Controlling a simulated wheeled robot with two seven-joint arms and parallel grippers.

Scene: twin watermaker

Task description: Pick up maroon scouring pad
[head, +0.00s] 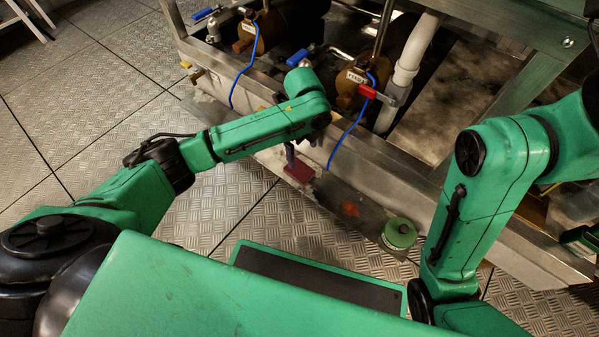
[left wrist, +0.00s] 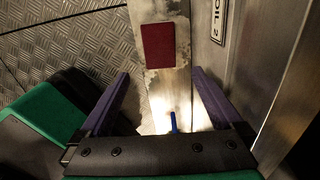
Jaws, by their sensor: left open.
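The maroon scouring pad (head: 299,172) lies flat on the low metal ledge of the machine frame. In the left wrist view the pad (left wrist: 158,46) is a dark red rectangle near the top middle, ahead of the fingertips. My left gripper (left wrist: 159,82) is open, with its two purple fingers spread wide and nothing between them. In the head view my left gripper (head: 294,158) hangs at the pad, partly hidden by its own wrist. My right arm is folded at the right, and its gripper is out of view.
A green round object (head: 398,234) stands on the ledge to the right. Brown cylinders with red (head: 376,95) and blue (head: 298,58) valve handles, blue tubes and a white pipe (head: 414,50) stand behind the ledge. A steel wall with a label (left wrist: 219,20) rises close beside the pad. Open tread-plate floor lies left.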

